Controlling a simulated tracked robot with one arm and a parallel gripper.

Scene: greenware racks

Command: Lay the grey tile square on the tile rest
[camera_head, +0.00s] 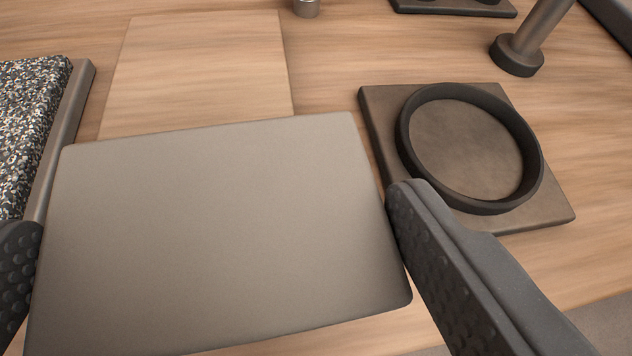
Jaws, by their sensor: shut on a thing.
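The grey tile (215,240) is a flat, rounded-corner plate that fills the lower left of the view. My gripper (212,215) is shut on it, with one dark dimpled finger at its left edge and the other at its right edge. A pale, flat wooden rectangle (200,70) lies beyond the tile's far edge and may be the tile rest; I cannot tell for sure. The tile covers its near end. The tile is turned a little relative to this rectangle. The gap beneath the tile is hidden.
A brown square plate with a dark round ring (540,165) stands close on the right. A speckled slab (30,110) in a grey frame is at the left. A dark post on a round foot (517,55) stands at the back right. Bare wooden tabletop (350,45) lies between.

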